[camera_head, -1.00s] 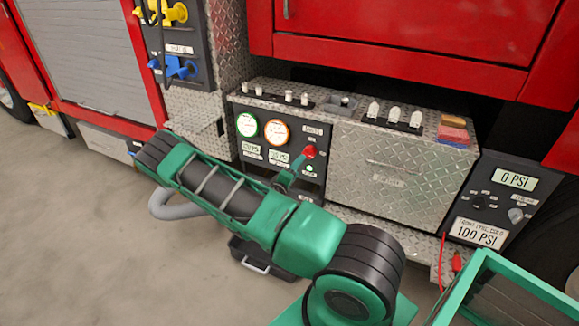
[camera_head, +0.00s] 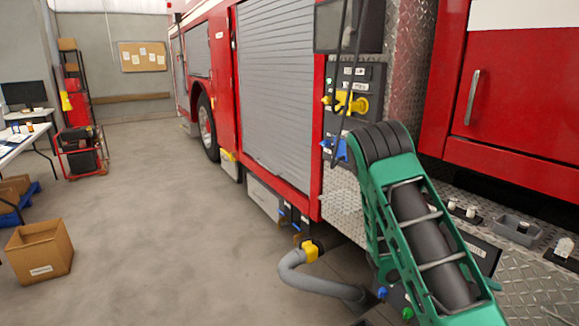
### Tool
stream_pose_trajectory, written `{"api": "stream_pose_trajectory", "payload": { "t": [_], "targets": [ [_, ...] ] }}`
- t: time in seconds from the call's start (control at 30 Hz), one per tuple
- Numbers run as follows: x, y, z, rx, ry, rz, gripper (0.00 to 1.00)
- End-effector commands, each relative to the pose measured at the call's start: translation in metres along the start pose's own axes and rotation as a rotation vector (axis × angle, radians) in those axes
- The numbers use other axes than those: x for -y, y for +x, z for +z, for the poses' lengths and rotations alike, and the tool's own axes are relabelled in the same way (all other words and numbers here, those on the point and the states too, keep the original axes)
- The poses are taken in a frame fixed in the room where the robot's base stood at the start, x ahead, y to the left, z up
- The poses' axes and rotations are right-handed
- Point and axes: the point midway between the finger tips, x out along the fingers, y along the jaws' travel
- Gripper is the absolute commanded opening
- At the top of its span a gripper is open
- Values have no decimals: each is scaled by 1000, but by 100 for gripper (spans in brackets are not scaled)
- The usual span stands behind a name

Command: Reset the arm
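My arm (camera_head: 420,230), green with black joints, rises bent at the right of the head view. Its top joint is in front of the truck's side panel, and its forearm slopes down to the lower right, out of the frame. My gripper does not show; whether it is open or shut cannot be seen. The silver diamond-plate bumper (camera_head: 530,290) of the red fire truck is partly behind the arm. Its gauges and red knob are hidden or out of view.
A panel with a yellow valve (camera_head: 352,103) and a blue valve lies just behind my arm. A grey hose (camera_head: 300,283) with a yellow coupling bends low beside the truck. A cardboard box (camera_head: 40,250), desk and red cart (camera_head: 82,150) stand left. The middle floor is clear.

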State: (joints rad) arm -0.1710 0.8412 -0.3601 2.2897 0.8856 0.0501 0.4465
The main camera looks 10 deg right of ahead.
Motion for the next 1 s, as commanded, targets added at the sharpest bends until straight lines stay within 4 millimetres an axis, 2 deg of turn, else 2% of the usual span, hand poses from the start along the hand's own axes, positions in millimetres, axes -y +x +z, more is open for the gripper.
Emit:
{"api": "stream_pose_trajectory", "payload": {
  "t": [0.1,0.47,1.0],
  "targets": [
    [-19,-11,13,100,49,-61,60],
    [-62,-59,57,358,127,-287,60],
    [-124,-165,118,548,123,-704,60]
  ]
}}
